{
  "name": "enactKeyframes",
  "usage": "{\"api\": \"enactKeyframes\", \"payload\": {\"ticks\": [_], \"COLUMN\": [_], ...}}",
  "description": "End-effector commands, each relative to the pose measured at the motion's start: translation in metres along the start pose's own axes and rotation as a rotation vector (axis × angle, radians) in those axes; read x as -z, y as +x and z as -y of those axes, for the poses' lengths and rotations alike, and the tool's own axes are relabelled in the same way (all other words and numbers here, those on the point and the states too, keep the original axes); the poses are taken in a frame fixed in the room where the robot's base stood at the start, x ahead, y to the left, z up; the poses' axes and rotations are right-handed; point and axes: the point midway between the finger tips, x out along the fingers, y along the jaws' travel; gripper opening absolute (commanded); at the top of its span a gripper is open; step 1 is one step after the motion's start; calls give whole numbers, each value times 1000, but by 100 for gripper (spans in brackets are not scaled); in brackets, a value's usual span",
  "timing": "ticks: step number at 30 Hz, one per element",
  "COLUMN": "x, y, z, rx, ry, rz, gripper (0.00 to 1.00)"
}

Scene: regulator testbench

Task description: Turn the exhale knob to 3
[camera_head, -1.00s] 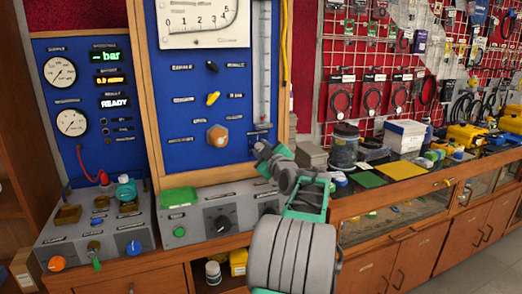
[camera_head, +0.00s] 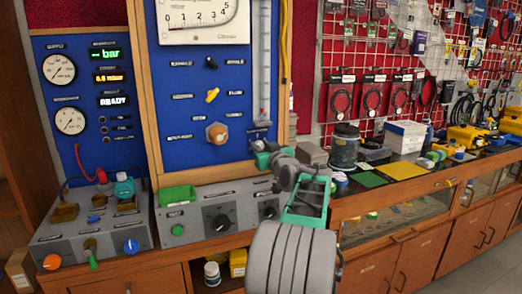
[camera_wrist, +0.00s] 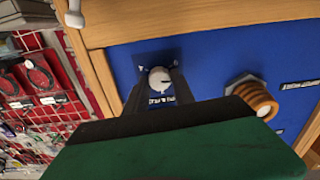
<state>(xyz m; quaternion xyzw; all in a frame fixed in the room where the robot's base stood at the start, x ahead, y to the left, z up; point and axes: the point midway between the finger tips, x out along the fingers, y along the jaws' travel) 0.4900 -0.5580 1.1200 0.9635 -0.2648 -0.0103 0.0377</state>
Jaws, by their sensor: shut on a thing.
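My gripper (camera_head: 262,152) is at the lower right of the blue panel, just below the foot of the clear vertical tube. In the wrist view its two dark fingers (camera_wrist: 159,88) are on either side of a small round white knob (camera_wrist: 159,77) with a dark pointer mark, and they are shut on it. In the head view the gripper hides this knob. The labels by it are too small to read, so I cannot confirm that it is the exhale knob.
A brass hex fitting (camera_head: 217,133) sticks out beside the gripper; it also shows in the wrist view (camera_wrist: 254,97). A yellow lever (camera_head: 212,95) is above it. A grey control box (camera_head: 215,212) with black dials stands below. The wooden frame (camera_wrist: 105,75) is close by.

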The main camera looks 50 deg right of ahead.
Motion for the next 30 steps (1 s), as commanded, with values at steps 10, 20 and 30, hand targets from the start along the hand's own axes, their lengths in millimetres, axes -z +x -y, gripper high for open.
{"api": "enactKeyframes", "payload": {"ticks": [10, 20, 30], "x": [1, 1, 1], "y": [0, 0, 0], "z": [-1, -2, -2], "rx": [0, 1, 0], "ry": [326, 640, 964], "rz": [0, 1, 0], "gripper": [0, 0, 0]}}
